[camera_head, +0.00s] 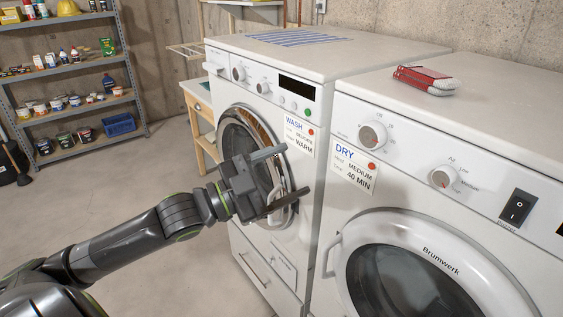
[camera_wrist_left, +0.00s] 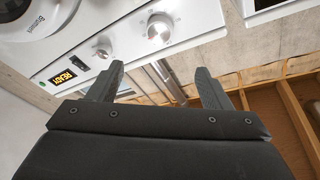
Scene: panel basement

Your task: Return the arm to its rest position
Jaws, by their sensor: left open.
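My left arm (camera_head: 150,231) reaches in from the lower left in the head view. Its gripper (camera_head: 280,178) is open, with the two fingers spread and nothing between them. It is in front of the washer's round door (camera_head: 236,142), covering part of it; whether it touches the door I cannot tell. In the left wrist view the open fingers (camera_wrist_left: 160,70) are apart and empty, toward a white control panel (camera_wrist_left: 110,48) with two knobs and a lit display reading READY. My right gripper is not in view.
The washer (camera_head: 262,268) and the dryer (camera_head: 325,230) stand side by side on the right. A red and white object (camera_head: 428,80) lies on the dryer top. A wooden table (camera_head: 198,105) is behind the washer. A stocked shelf (camera_head: 75,100) stands far left. The floor (camera_head: 130,180) between is clear.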

